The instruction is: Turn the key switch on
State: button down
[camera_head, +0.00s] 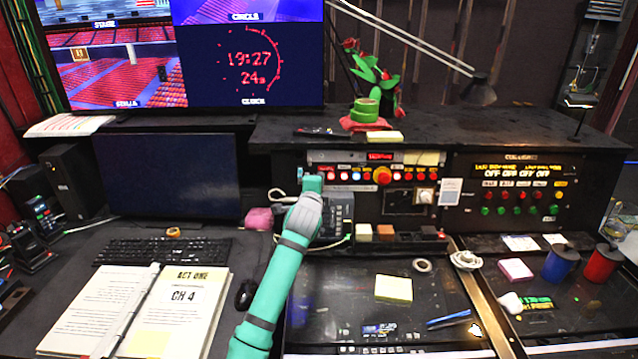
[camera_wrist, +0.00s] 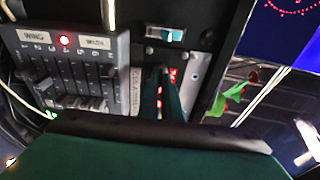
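I cannot single out the key switch with certainty. In the head view, a pale square plate with a round centre (camera_head: 424,196) is set in the control panel (camera_head: 400,208), right of my gripper. My gripper (camera_head: 312,182) is at the left end of the panel's button row, and its arm hides part of the panel there. In the wrist view, my gripper's dark green fingers (camera_wrist: 165,75) are close together over a strip with red lights. Whether they touch it, or hold anything, is unclear. A blue-and-white rocker switch (camera_wrist: 165,33) is just beyond the fingertips.
A grey fader box (camera_wrist: 72,68) is beside the fingers in the wrist view. A red mushroom button (camera_head: 382,175) is on the panel. A keyboard (camera_head: 162,251) and open script (camera_head: 150,310) lie at left.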

jog(key=shift+d, duration=0.3)
jog(key=c, duration=2)
grip_release()
jog(key=shift+a, duration=0.1)
jog(key=shift+s+a, duration=0.1)
jog(key=v, duration=1)
jog(key=shift+s, duration=0.3)
